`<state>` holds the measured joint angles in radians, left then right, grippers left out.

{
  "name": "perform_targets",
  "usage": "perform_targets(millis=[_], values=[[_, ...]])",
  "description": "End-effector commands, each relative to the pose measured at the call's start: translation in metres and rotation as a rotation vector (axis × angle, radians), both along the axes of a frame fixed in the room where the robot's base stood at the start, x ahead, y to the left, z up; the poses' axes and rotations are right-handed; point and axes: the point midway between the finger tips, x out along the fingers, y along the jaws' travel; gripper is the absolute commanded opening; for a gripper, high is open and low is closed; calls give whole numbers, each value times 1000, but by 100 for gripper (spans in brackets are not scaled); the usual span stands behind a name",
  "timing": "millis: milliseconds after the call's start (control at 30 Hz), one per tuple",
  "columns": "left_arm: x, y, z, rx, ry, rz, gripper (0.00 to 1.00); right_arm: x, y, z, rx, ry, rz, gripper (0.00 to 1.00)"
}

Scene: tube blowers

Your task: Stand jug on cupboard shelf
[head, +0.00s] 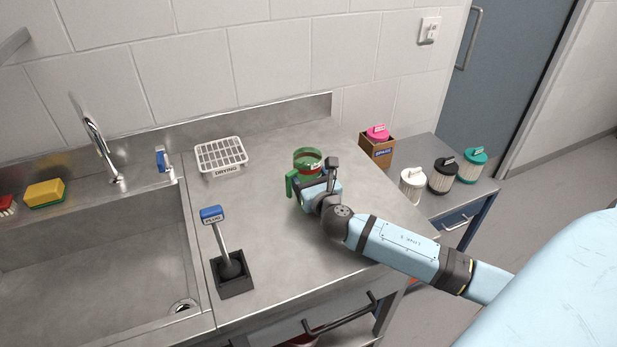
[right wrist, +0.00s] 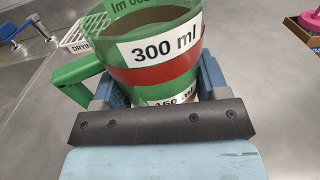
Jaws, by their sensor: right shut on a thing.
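A green jug (head: 306,158) with a red band stands upright on the steel counter (head: 290,247). My right gripper (head: 318,185) is shut on the jug, with its fingers on either side of the body. In the right wrist view the jug (right wrist: 165,72) carries white "300 ml" labels, and its green handle (right wrist: 78,82) sticks out to the left. The blue fingers of the right gripper (right wrist: 160,92) show at both sides of it. I cannot tell whether the jug's base touches the counter. The left gripper is not in view. No cupboard shelf shows clearly.
A white drying rack (head: 221,155) stands behind left of the jug.

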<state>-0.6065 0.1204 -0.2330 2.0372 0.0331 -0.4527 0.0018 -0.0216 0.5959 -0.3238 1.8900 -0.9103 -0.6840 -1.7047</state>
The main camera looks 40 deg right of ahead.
Motion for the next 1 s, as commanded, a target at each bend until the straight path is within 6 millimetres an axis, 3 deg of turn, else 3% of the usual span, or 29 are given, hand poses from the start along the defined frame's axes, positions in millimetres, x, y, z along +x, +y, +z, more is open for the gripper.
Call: perform_targets(millis=[167, 200, 300, 667, 1000], values=[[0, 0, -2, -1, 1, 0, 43, 0, 0, -4, 1, 0, 0, 39], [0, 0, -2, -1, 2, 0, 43, 0, 0, -3, 1, 0, 0, 75], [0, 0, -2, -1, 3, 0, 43, 0, 0, -3, 1, 0, 0, 93], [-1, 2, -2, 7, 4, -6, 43, -3, 1, 0, 0, 1, 0, 93], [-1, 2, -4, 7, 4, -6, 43, -68, 17, -1, 2, 4, 2, 93]])
